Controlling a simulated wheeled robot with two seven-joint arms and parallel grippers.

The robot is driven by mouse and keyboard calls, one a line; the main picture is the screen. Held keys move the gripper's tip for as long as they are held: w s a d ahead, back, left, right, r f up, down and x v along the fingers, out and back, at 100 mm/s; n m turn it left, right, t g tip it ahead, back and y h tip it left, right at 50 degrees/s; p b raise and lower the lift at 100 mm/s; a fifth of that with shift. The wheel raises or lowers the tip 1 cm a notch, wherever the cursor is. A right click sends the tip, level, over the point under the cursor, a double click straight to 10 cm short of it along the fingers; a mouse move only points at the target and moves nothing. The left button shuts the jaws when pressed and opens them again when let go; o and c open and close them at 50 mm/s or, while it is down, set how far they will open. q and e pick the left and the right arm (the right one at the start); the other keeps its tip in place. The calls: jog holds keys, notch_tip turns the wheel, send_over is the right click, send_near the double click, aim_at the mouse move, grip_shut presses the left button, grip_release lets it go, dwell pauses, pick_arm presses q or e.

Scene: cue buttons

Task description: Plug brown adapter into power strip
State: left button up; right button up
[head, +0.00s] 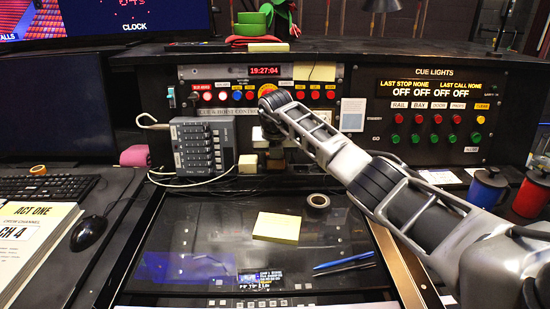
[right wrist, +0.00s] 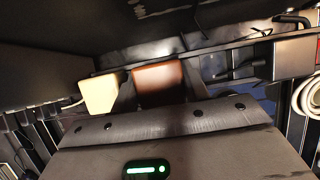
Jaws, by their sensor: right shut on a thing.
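In the right wrist view, the brown adapter (right wrist: 158,78) sits between the fingers of my right gripper (right wrist: 160,90), which is shut on it. In the head view, my right gripper (head: 275,158) is low in front of the console, right of a cream block (head: 248,163). My gripper and arm hide most of the brown adapter there. The cream block also shows just left of the brown adapter in the right wrist view (right wrist: 101,93). I cannot clearly make out the power strip or whether the adapter touches it. My left gripper is not in view.
A grey switch box (head: 203,146) with white cables stands left of the gripper. A dark screen (head: 180,245) lies below, with yellow notes (head: 277,228), a tape roll (head: 318,201) and pens (head: 343,264). A cue lights panel (head: 432,112) is at right, above two mugs (head: 487,187).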

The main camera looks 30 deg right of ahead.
jog(key=shift+f, duration=0.15)
jog(key=o, duration=1.1)
jog(key=shift+o, duration=0.2)
jog(key=b+v, duration=0.2)
jog(key=v, duration=1.4)
jog(key=shift+d, duration=0.15)
